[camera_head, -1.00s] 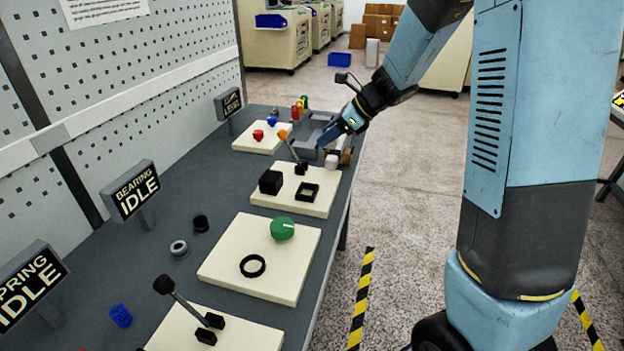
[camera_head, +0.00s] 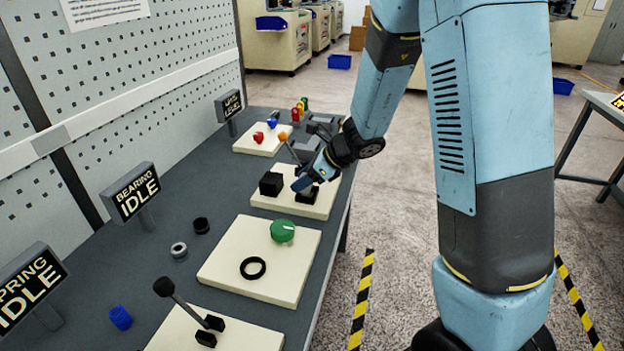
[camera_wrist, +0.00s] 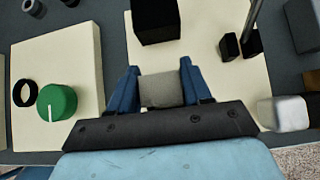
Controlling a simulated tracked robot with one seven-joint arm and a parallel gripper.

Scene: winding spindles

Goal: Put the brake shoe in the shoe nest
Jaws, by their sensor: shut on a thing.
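The brake shoe, a small grey block (camera_wrist: 161,90), is between the two blue fingers of my gripper (camera_wrist: 162,88) in the wrist view. My gripper (camera_head: 302,184) is shut on it and is over the front part of a cream board (camera_head: 266,202). The shoe nest, apparently the black square frame (camera_head: 308,197) on that board, is mostly hidden by my gripper in the head view. In the wrist view I cannot see it. I cannot tell the gap between shoe and nest.
A black block (camera_head: 271,183) stands left of my gripper, on the same board. A lever with an orange knob (camera_head: 283,137) rises behind. A nearer board holds a green knob (camera_head: 283,230) and black ring (camera_head: 253,268). A white block (camera_wrist: 284,113) is at right in the wrist view.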

